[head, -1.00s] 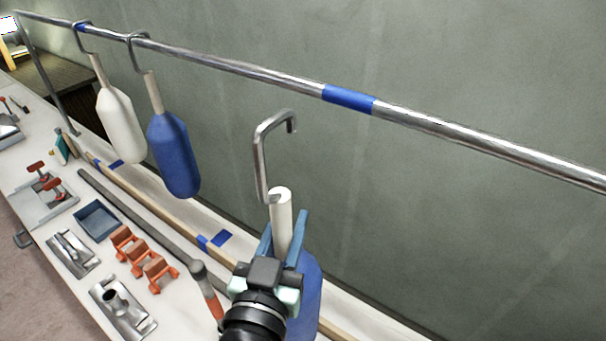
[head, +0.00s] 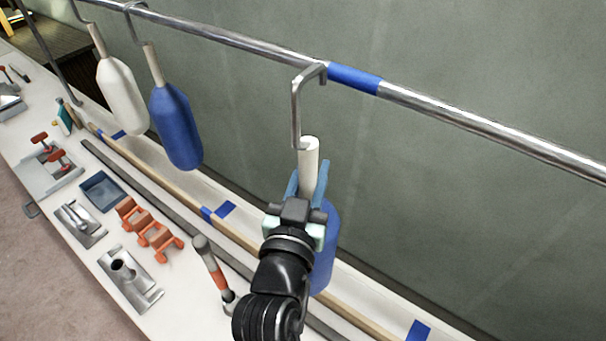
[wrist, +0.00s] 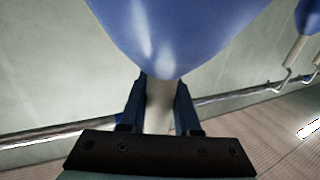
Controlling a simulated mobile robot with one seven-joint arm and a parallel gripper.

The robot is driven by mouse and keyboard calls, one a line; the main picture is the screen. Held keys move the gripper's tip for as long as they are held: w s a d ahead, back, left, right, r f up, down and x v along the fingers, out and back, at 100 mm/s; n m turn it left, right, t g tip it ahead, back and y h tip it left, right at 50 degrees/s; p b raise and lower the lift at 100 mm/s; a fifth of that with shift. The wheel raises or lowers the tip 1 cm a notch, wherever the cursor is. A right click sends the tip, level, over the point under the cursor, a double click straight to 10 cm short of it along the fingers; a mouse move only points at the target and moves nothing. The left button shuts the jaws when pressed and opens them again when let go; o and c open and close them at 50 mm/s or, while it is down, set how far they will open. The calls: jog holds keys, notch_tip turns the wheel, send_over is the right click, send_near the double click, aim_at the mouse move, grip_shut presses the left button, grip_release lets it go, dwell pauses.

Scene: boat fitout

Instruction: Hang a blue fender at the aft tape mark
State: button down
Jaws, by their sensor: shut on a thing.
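My gripper (head: 307,186) is shut on the white neck of a blue fender (head: 325,245), which hangs upright below the fingers. In the wrist view the fender (wrist: 170,30) fills the top, with its neck between the fingers (wrist: 160,95). The fender's steel hook (head: 296,110) rises above the neck. Its bent top overlaps the rail (head: 460,115) in the picture, just left of a blue tape mark (head: 353,79). I cannot tell whether the hook touches the rail.
A white fender (head: 121,95) and another blue fender (head: 175,128) hang from the rail at left. The bench below holds orange brackets (head: 150,232), a blue tray (head: 101,191), metal fittings (head: 130,280) and a hammer (head: 213,268). The rail right of the tape is clear.

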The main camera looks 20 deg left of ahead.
jog(key=w+d+f, duration=0.2)
jog(key=w+f, duration=0.1)
jog(key=w, duration=0.8)
jog(key=shift+b, duration=0.35)
dwell(0.6)
jog(key=shift+w, duration=0.1)
